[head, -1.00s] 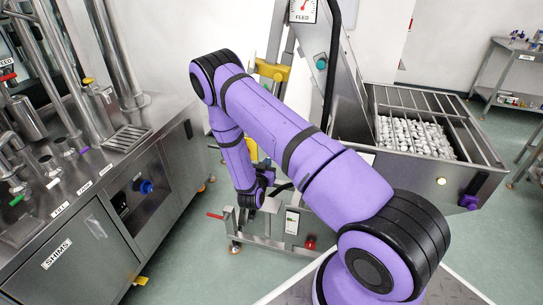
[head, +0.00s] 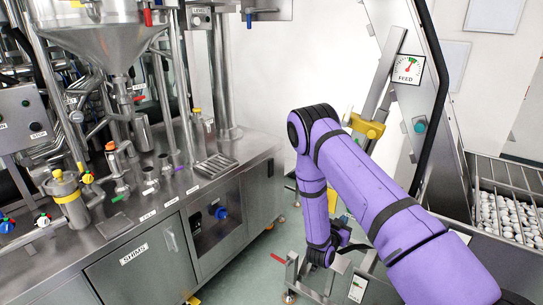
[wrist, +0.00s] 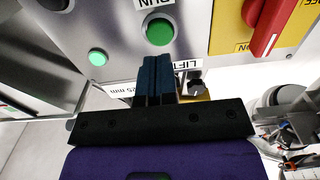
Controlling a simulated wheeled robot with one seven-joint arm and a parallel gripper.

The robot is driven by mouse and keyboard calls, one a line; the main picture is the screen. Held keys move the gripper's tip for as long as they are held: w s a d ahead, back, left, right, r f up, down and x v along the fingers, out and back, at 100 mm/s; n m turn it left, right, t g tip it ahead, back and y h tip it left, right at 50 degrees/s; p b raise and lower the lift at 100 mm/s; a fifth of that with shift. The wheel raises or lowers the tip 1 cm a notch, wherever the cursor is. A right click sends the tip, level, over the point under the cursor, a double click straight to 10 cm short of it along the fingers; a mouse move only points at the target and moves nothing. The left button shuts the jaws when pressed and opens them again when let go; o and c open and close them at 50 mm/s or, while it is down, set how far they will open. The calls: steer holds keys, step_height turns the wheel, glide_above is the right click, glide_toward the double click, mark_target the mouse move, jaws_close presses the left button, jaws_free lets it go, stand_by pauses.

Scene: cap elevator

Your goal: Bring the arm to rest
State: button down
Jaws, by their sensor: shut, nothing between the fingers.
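My purple arm (head: 375,195) reaches out from the lower right in the head view, bends at a black-ringed joint, and hangs down to my wrist (head: 320,254). In the wrist view my gripper (wrist: 155,64) has its two dark fingers together, with nothing between them. The fingertips lie in the picture just below a green button (wrist: 160,31) marked RUN on a grey control panel (wrist: 125,40). Whether they touch the panel I cannot tell. In the head view the fingers are not clearly visible.
The panel also has a lit green lamp (wrist: 97,57), a red switch (wrist: 268,28) on a yellow plate and a black knob (wrist: 194,87). A steel bench (head: 170,225) stands left. A sloped elevator frame (head: 437,100) and hopper (head: 510,205) stand right.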

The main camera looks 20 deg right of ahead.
steer(key=w+a+r+y, duration=0.3)
steer(key=r, duration=0.5)
steer(key=w+a+r+y, duration=0.2)
steer(key=w+r+y, duration=0.2)
steer(key=r, duration=0.5)
steer(key=s+a+r+n+y, duration=0.2)
steer(key=s+a+r+y, duration=0.15)
steer(key=r, duration=0.45)
steer(key=s+a+r+n+y, duration=0.1)
steer(key=s+a+r+y, duration=0.2)
steer(key=r, duration=0.5)
steer(key=s+a+r+n+g+y, duration=0.1)
steer(key=s+a+r+n+g, duration=0.1)
steer(key=s+r, duration=0.5)
steer(key=s+a+r+n+g+y, duration=0.1)
steer(key=s+a+r+n, duration=0.2)
steer(key=s, duration=0.6)
steer(key=s+d+r+n+g, duration=0.1)
steer(key=s, duration=0.8)
steer(key=s+d+r+n+g+h, duration=0.1)
steer(key=s+r, duration=0.1)
steer(key=s, duration=0.7)
steer(key=shift+s+r+g, duration=0.2)
steer(key=shift+r+g, duration=0.1)
steer(key=shift+g, duration=0.1)
